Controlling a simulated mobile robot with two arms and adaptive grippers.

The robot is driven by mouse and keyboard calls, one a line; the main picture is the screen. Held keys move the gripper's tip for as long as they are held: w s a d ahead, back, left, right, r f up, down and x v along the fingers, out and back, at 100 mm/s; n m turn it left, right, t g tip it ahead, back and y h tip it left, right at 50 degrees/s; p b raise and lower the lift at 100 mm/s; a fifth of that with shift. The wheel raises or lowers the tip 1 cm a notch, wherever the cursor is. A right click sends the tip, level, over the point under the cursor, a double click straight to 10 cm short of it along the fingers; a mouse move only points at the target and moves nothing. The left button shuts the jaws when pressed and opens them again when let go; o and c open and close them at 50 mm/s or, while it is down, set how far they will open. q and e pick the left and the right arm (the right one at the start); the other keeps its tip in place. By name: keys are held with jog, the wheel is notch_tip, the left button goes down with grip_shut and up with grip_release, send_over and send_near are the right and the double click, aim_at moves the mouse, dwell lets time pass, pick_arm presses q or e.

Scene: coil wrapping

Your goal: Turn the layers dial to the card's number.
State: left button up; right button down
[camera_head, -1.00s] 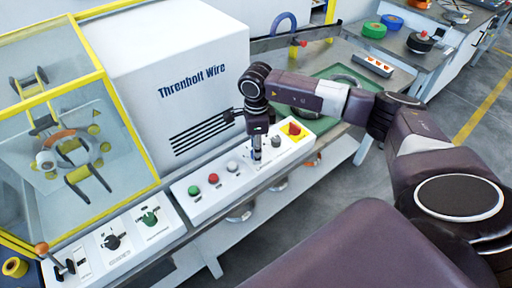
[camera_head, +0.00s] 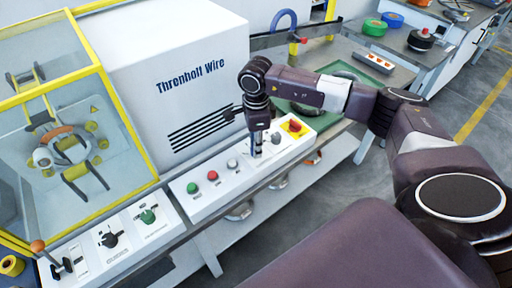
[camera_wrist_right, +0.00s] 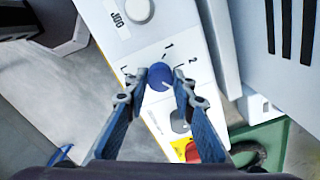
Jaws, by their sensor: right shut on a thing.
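The layers dial is a round blue knob (camera_wrist_right: 160,77) on the white control panel, in the right wrist view. The marks 1 and 2 stand beside it on the panel; a further mark on its other side is partly hidden. A pale line on the knob is small, and I cannot tell which mark it points to. My right gripper (camera_wrist_right: 161,82) is shut on the knob, one finger on each side. In the head view my right gripper (camera_head: 257,150) points down onto the panel and hides the knob. My left gripper is not in view. I cannot make out a number card.
The white panel (camera_head: 203,201) bears a green button (camera_head: 192,188), a red button (camera_head: 212,175) and a grey knob (camera_head: 232,164). A red emergency stop (camera_head: 294,125) on yellow is close beside my right gripper. The white Threnholt Wire cabinet (camera_head: 190,100) stands behind.

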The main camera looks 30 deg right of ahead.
jog(key=n+b, duration=0.4)
jog(key=n, duration=0.1)
jog(key=shift+f+b, duration=0.15)
jog(key=shift+b, duration=0.2)
jog(key=n+b, duration=0.1)
jog(key=n, duration=0.1)
jog(key=shift+n+b, duration=0.3)
jog(key=shift+b, duration=0.05)
jog(key=shift+n+b, duration=0.7)
jog(key=shift+n, duration=0.5)
jog(key=shift+r+n, duration=0.25)
jog(key=shift+n, duration=0.05)
jog(key=shift+w, duration=0.1)
jog(key=c, duration=1.6)
grip_release()
notch_tip(320, 180, up, 12)
